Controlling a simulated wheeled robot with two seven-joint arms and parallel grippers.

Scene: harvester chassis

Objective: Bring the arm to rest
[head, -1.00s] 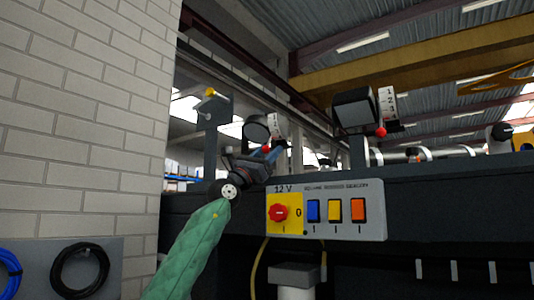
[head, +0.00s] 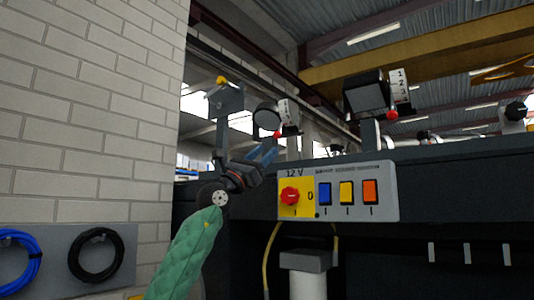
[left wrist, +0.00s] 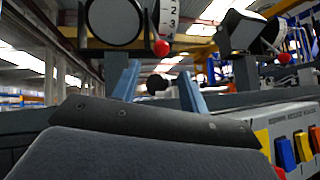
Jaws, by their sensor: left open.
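My left arm, in a green sleeve, comes up from the bottom in the head view. Its gripper (head: 263,156) is raised left of the switch panel, below the round gauge (head: 267,117). In the left wrist view the two blue fingers (left wrist: 158,90) stand apart with nothing between them. The grey panel (head: 390,190) carries a red knob (head: 290,196) on yellow and blue, yellow and orange switches. The gripper appears clear of them. My right gripper is not in view.
The dark chassis (head: 450,180) spans the right. A boxy unit (head: 364,94) with a numbered scale and red-ball lever (head: 392,115) stands on top. A white brick wall (head: 90,110) is at left, with blue (head: 20,255) and black (head: 95,255) cable coils below.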

